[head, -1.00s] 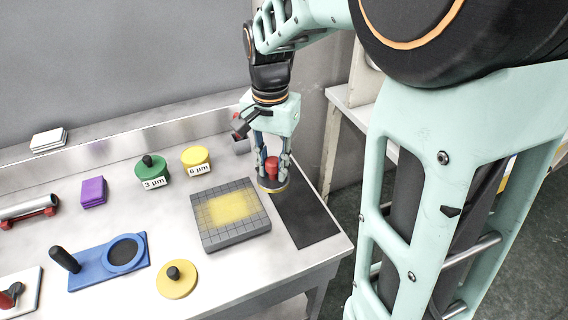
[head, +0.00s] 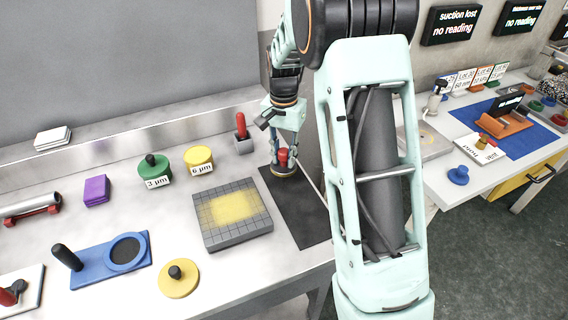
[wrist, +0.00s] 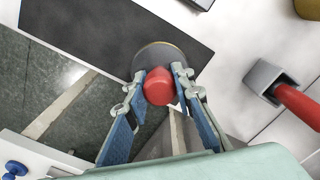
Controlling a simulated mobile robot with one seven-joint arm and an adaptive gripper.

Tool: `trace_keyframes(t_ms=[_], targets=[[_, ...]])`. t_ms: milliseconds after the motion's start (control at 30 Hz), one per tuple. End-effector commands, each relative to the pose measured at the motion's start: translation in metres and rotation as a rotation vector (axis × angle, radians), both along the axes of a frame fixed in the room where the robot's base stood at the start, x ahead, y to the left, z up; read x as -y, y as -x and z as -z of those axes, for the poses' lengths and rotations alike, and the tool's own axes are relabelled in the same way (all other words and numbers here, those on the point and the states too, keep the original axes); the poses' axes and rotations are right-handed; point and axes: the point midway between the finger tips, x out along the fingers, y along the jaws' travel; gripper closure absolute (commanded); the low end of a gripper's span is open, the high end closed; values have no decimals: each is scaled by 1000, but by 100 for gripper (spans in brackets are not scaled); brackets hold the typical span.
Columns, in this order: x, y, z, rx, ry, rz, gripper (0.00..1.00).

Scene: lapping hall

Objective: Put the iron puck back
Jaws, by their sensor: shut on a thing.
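The iron puck, a dark disc with a tan edge (wrist: 168,50) and a red knob (wrist: 159,87), is in my gripper (wrist: 158,82). The two fingers are closed on the knob from either side. In the head view, my gripper (head: 284,158) points down with the puck (head: 284,173) beneath it, at the far end of the black mat (head: 300,215). The mat also shows in the wrist view (wrist: 95,30), beside and partly behind the puck. I cannot tell whether the puck touches the mat.
A gridded grey plate with a yellow patch (head: 215,228) lies left of the mat. A grey block with a red handle (head: 243,144) stands behind. Yellow (head: 199,157) and green (head: 154,173) labelled pots stand further left. The bench ends right of the mat; another bench (head: 450,180) lies beyond.

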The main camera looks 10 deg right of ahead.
Motion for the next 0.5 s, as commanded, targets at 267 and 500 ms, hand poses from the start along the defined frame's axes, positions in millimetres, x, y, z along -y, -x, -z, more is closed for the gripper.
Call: trace_keyframes(t_ms=[267,500], targets=[[2,-7,19,-3,-1,-1,100],[2,-8,40,2,-1,0,100]])
